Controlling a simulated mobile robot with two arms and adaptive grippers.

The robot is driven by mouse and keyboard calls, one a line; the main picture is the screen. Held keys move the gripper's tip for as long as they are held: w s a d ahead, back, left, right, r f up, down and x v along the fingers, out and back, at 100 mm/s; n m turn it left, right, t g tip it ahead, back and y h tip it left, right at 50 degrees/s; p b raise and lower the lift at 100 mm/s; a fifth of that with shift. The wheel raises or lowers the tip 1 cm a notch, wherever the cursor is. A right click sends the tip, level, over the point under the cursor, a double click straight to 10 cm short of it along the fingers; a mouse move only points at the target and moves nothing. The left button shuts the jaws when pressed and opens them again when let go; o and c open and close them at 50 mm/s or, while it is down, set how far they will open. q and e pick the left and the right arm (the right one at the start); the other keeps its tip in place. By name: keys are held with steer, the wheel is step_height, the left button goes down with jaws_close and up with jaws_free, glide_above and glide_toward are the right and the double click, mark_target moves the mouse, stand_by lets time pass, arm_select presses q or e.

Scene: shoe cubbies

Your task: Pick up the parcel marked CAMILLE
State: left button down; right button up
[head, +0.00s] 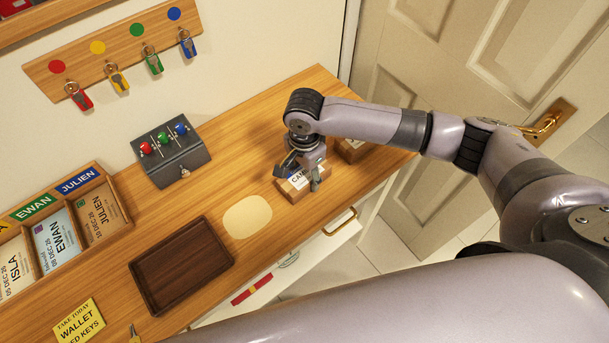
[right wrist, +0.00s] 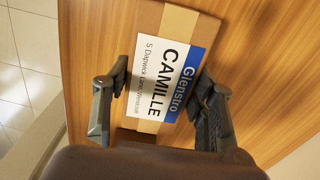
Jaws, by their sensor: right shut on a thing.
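The parcel marked CAMILLE (head: 292,193) is a small brown box with tan tape and a white and blue label. It is on or just above the wooden counter (head: 236,148), near its front edge; I cannot tell whether it touches. In the right wrist view the label on the parcel (right wrist: 165,70) reads "Glenstro CAMILLE". My right gripper (head: 302,175) is over the parcel, its fingers shut on two opposite sides; these fingers also show in the right wrist view (right wrist: 162,85). My left gripper is not in view.
Another brown parcel (head: 354,150) lies behind and right of the held one. A pale oval patch (head: 247,217), a dark tray (head: 179,267) and a grey switch box (head: 172,155) are to the left. An open drawer (head: 222,311) is below the front edge.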

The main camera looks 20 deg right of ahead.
steer(key=c, duration=0.6)
steer(key=shift+r, duration=0.1)
